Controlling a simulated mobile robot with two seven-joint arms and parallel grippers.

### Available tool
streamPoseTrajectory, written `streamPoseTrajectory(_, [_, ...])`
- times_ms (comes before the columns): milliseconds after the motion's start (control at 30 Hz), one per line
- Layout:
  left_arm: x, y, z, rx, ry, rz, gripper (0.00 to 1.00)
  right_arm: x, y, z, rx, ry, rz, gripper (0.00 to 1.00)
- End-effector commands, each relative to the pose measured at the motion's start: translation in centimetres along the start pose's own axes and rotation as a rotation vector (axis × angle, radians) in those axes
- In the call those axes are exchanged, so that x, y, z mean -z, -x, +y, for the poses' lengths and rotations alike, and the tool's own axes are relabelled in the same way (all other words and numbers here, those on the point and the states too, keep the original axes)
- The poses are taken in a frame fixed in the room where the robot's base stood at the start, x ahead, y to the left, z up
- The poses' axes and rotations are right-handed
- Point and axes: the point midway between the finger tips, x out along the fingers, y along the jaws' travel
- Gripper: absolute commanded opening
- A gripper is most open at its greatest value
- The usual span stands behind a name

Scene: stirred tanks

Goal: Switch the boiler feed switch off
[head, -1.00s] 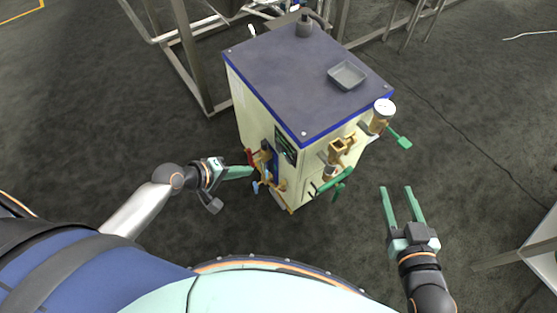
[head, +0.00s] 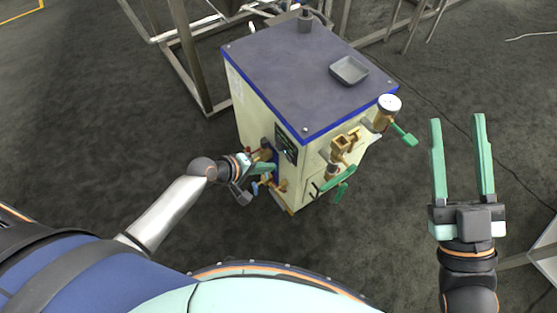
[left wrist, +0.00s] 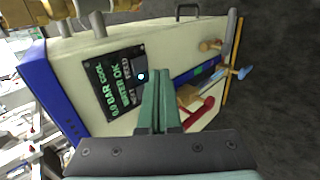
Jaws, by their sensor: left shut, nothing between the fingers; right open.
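The boiler (head: 258,110) is a cream cabinet with blue edges and a dark grey top. Its dark display panel (head: 286,146) also shows in the left wrist view (left wrist: 112,85), with green lines of text, among them "WATER OK" and "FEED". Beside the text is a small dark switch plate (left wrist: 134,88) with a light bluish spot; its position I cannot tell. My left gripper (head: 270,167) is shut and empty at the boiler's front, its fingertips (left wrist: 160,74) just beside the switch plate; touching or apart is unclear. My right gripper (head: 462,118) is open and empty, right of the boiler.
A red-handled valve (left wrist: 198,114) and a blue-handled valve (left wrist: 244,72) sit near the left fingers. Green levers (head: 334,184) and a pressure gauge (head: 389,105) project from the boiler's right side. A grey tray (head: 349,70) lies on top. Metal frames stand behind.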

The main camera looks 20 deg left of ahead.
Motion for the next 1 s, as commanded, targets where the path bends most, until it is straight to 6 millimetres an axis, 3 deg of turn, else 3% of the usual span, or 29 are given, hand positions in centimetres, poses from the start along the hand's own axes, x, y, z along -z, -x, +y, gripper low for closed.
streamPoseTrajectory(200, [0.1, -2.1, 2.0, -0.003, 0.000, 0.001, 0.00, 3.8, 0.0, 0.0, 0.010, 0.045, 0.161, 0.50])
streamPoseTrajectory(433, [0.1, -2.9, 2.9, -0.001, 0.000, 0.001, 0.00, 5.7, 0.2, 0.0, 0.016, 0.067, 0.235, 0.50])
streamPoseTrajectory(867, [0.1, -2.9, 3.1, 0.002, 0.000, 0.001, 0.00, 5.8, 0.1, 0.0, 0.015, 0.065, 0.236, 0.50])
streamPoseTrajectory(933, [0.1, -2.9, 3.2, 0.006, 0.001, 0.001, 0.00, 4.9, -0.1, 0.1, 0.012, 0.054, 0.194, 0.50])
streamPoseTrajectory(1000, [0.1, -2.9, 3.4, 0.014, 0.002, 0.001, 0.00, 2.7, -0.2, 0.1, 0.006, 0.031, 0.107, 0.50])
